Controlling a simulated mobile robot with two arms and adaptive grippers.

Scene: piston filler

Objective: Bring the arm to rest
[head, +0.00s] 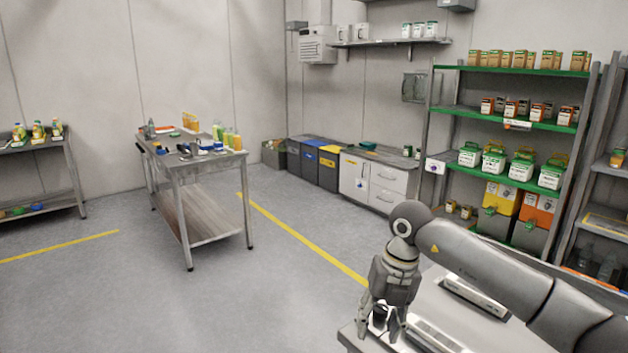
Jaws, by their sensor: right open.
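My right arm (490,262) comes in from the lower right. Its gripper (379,328) points down, with open fingers, over the near left part of a grey worktable (462,328). A small dark object (379,313) shows between or behind the fingers; I cannot tell what it is or whether the fingers touch it. My left arm and gripper are not in view.
Metal fittings (474,297) lie on the near table beneath my arm. A steel table (205,162) with bottles and tools stands mid-left. A green-shelved rack (513,121) stands at the right. The grey floor (268,300) between the tables is clear.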

